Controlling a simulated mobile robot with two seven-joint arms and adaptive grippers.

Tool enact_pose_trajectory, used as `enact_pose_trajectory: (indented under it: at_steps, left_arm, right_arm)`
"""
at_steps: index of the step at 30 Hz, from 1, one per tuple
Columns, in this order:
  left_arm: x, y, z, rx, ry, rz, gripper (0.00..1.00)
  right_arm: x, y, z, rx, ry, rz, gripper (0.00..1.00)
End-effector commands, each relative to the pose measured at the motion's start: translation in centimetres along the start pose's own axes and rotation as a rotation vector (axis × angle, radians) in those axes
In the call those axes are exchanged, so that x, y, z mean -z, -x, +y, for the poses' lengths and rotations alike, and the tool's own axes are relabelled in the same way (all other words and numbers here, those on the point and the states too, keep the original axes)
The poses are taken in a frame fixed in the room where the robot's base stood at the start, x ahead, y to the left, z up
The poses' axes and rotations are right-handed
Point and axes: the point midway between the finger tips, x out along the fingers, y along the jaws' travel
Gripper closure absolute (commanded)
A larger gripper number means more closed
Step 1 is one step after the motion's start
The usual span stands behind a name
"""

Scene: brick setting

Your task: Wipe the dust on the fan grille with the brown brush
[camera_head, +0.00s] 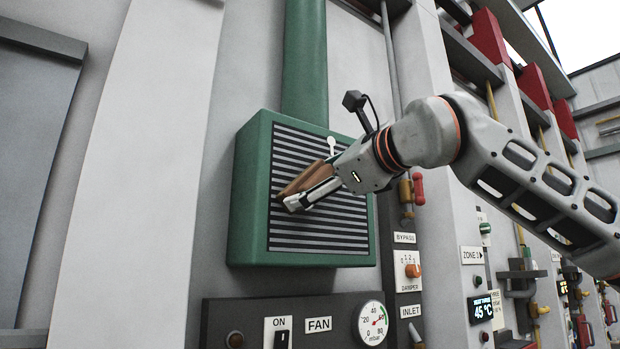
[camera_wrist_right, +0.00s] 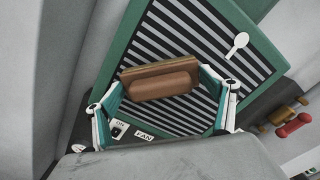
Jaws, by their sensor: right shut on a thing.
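The fan grille (camera_head: 330,225) is a square of dark and pale horizontal slats in a green housing (camera_head: 249,190) on the wall; it also shows in the wrist view (camera_wrist_right: 190,112). My right gripper (camera_head: 301,193) is shut on the brown brush (camera_head: 302,178), in front of the grille's left-middle part. In the wrist view the brush (camera_wrist_right: 160,82) lies crosswise between the fingers, its long side facing the slats. I cannot tell whether it touches them. No distinct dust patch can be made out. My left gripper is out of view.
A small white round-headed piece (camera_head: 332,144) shows at the grille's upper part. A green duct (camera_head: 304,60) rises above the housing. Below is a dark panel with an ON switch (camera_head: 281,335), a FAN label (camera_head: 318,324) and a gauge (camera_head: 371,323). A red handle (camera_head: 419,188) sits to the right.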

Motion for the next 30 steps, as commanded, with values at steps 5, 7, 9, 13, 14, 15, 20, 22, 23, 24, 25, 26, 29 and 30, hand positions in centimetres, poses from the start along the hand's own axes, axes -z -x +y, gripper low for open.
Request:
enact_pose_trajectory:
  at_steps: [5,7,9,13,14,15,20,22,23,24,25,26,29,30]
  left_arm:
    - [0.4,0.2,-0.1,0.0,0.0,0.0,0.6]
    - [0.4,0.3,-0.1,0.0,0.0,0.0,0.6]
    - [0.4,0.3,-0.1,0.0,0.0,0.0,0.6]
    - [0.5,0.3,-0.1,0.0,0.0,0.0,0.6]
    - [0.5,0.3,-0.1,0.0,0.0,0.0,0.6]
    - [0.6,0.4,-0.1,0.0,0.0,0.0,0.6]
    - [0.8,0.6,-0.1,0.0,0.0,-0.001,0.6]
    - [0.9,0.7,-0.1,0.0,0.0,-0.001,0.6]
    - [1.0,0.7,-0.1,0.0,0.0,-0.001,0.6]
    - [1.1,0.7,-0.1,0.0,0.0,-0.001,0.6]
    - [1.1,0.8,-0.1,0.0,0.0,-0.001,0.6]
    - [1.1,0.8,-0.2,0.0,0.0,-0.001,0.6]
    - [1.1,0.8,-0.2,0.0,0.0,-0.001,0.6]
    - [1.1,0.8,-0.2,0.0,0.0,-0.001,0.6]
  right_arm:
    - [1.1,-0.2,-1.1,0.001,-0.002,0.003,0.34]
    - [1.4,-0.2,-1.4,0.001,-0.002,0.002,0.34]
    - [1.5,-0.2,-1.5,0.001,-0.001,0.002,0.34]
    - [1.8,-0.2,-1.8,0.002,-0.001,0.003,0.34]
    - [2.0,-0.2,-1.9,0.002,-0.001,0.004,0.34]
    - [2.2,-0.2,-2.1,0.002,-0.001,0.004,0.34]
    - [3.1,-0.1,-3.0,0.001,-0.003,0.005,0.34]
    - [3.5,-0.1,-3.5,0.002,-0.001,0.004,0.34]
    - [3.6,0.0,-3.6,0.002,-0.001,0.004,0.34]
    - [3.8,0.0,-3.8,0.001,-0.001,0.004,0.34]
    - [3.9,0.0,-3.9,0.001,-0.002,0.003,0.34]
    - [4.0,0.0,-3.9,0.0,-0.002,0.003,0.34]
    - [4.1,0.0,-4.0,0.0,-0.001,0.003,0.34]
    - [4.2,0.0,-4.1,0.0,-0.001,0.003,0.34]
